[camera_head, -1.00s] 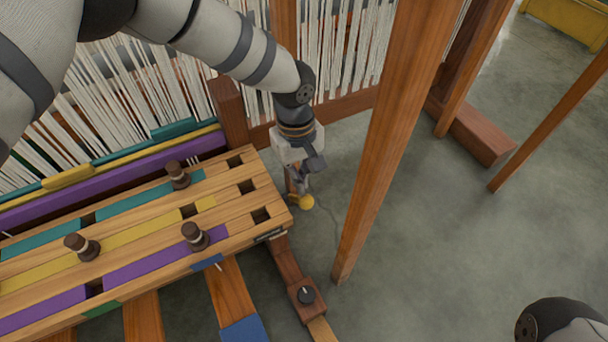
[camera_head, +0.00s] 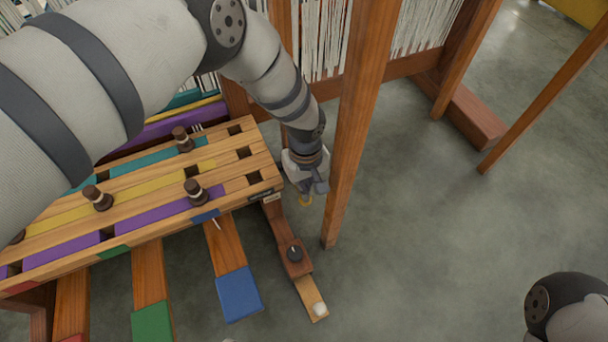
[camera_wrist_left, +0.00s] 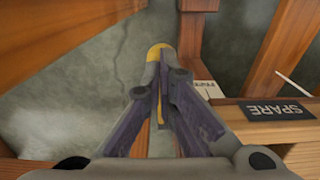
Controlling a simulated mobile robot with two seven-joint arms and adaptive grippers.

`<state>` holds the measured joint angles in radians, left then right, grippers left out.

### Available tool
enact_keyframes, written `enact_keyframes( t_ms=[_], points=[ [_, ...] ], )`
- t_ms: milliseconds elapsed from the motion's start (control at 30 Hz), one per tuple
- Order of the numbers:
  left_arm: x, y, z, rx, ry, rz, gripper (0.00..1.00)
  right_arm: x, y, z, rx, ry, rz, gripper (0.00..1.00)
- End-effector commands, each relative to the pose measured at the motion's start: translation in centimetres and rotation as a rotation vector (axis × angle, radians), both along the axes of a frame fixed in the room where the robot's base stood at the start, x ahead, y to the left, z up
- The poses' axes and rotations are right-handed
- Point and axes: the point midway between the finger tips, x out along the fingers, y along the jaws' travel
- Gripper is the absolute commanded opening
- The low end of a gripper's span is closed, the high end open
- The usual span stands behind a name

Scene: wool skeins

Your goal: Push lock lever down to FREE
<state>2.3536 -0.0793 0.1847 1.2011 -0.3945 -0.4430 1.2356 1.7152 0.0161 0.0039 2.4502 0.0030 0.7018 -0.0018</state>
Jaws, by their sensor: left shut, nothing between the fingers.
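The lock lever shows only as a yellow knob (camera_head: 305,201), low beside the right end of the wooden bench. My left gripper (camera_head: 308,190) is shut, points down and hides most of the knob. In the left wrist view, the yellow knob (camera_wrist_left: 158,50) shows just past the closed fingertips (camera_wrist_left: 163,68). The fingers hold nothing between them; I cannot tell whether they touch the knob. A small white label (camera_wrist_left: 208,90) lies to the right of the fingers, too small to read. My right gripper is out of view.
A tall wooden post (camera_head: 358,120) stands close to the right of my left gripper. The bench (camera_head: 255,180) with dark pegs is on the left. A SPARE plate (camera_wrist_left: 275,109) is at right. Open floor lies right.

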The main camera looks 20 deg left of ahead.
Motion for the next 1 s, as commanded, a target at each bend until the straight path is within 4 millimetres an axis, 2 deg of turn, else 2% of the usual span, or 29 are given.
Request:
enact_keyframes(
  t_ms=[200,400,1000],
  points=[
    [-0.7,-0.7,-1.8,0.001,0.002,0.000,0.00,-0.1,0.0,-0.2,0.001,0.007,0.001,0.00],
    [-1.0,-1.0,-2.6,-0.001,0.001,-0.001,0.00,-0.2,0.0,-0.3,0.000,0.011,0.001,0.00],
    [-1.1,-1.1,-2.9,-0.001,0.001,0.000,0.00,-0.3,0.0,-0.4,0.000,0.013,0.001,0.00]
  ],
)
